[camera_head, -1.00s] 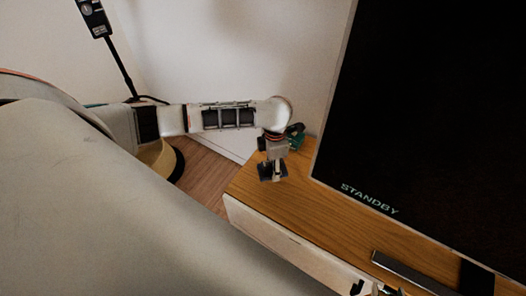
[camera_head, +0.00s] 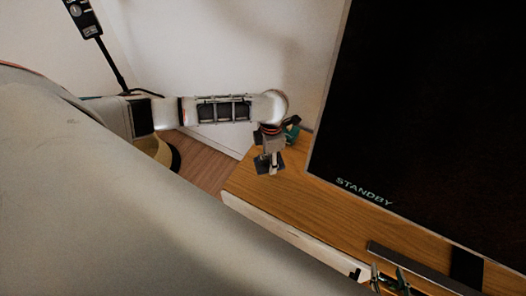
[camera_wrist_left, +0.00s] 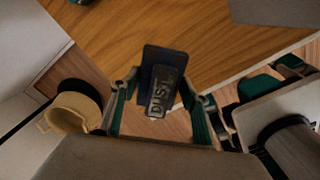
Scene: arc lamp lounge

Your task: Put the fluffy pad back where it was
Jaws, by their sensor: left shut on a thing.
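My left gripper (camera_head: 269,166) hangs over the left end of the wooden cabinet top (camera_head: 300,185). In the left wrist view the left gripper (camera_wrist_left: 160,100) is shut on a dark, flat thing with a grey block lettered "DUST" (camera_wrist_left: 160,92), which I take to be the fluffy pad. Its underside and any fluff are hidden, and I cannot tell whether it touches the wood. My right gripper (camera_head: 389,279) is low in the head view, by the cabinet's front edge, with its fingers apart and nothing seen between them.
A large black screen reading "STANDBY" (camera_head: 430,110) stands on the cabinet. A dark bar (camera_head: 420,268) lies in front of it. A yellowish pot-like container (camera_wrist_left: 75,112) is on the floor to the left. The cabinet top between gripper and bar is clear.

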